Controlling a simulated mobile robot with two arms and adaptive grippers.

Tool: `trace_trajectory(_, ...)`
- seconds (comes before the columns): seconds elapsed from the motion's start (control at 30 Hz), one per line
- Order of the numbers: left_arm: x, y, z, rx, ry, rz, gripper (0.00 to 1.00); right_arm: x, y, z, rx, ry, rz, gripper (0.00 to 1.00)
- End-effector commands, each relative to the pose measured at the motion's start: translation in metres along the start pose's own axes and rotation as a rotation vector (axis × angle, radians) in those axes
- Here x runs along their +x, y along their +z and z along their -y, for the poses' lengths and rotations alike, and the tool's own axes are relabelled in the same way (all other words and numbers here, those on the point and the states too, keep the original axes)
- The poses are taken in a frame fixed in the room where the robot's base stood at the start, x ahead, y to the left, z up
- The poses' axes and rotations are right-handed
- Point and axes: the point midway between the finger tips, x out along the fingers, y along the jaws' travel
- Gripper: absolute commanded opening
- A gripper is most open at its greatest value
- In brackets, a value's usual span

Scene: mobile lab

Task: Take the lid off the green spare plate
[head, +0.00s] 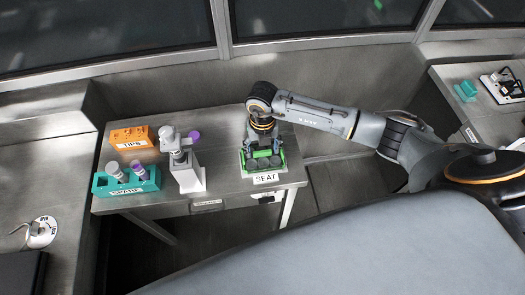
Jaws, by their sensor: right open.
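A bright green object (245,168) sits at the station labelled SEAT, near the right end of the metal table. I cannot tell whether it is the spare plate, nor make out a lid on it. Dark grey rounded parts show at its front. My right gripper (262,150) points down directly over the green object and hides much of it. Its jaws are open, and I cannot tell whether they touch it. A teal rack (103,187) labelled SPARE stands at the table's front left, holding a grey and a purple piece. My left gripper is not in view.
An orange box (131,138) labelled TIPS stands behind the teal rack. A white and grey upright device (188,172) with a purple disc stands between the rack and the green object. The table (225,168) is bare between device and gripper. Side benches flank it.

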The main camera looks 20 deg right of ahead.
Motion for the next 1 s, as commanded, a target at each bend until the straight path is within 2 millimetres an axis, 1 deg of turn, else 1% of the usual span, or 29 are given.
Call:
trace_trajectory(0.1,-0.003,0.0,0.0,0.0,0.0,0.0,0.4,0.009,-0.001,0.0,-0.002,-0.002,-0.001,0.68)
trace_trajectory(0.3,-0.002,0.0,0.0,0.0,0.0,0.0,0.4,0.01,0.0,0.0,-0.002,-0.001,0.0,0.68)
trace_trajectory(0.33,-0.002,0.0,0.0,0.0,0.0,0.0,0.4,0.01,0.0,0.0,-0.002,-0.001,0.0,0.66)
trace_trajectory(0.5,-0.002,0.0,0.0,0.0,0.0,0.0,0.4,0.01,0.0,0.0,-0.001,-0.001,0.0,0.32)
trace_trajectory(0.83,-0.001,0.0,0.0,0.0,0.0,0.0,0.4,0.009,0.0,0.0,-0.001,0.0,0.001,0.32)
trace_trajectory(1.0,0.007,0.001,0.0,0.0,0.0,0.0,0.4,0.0,0.001,0.0,-0.001,0.002,0.003,0.32)
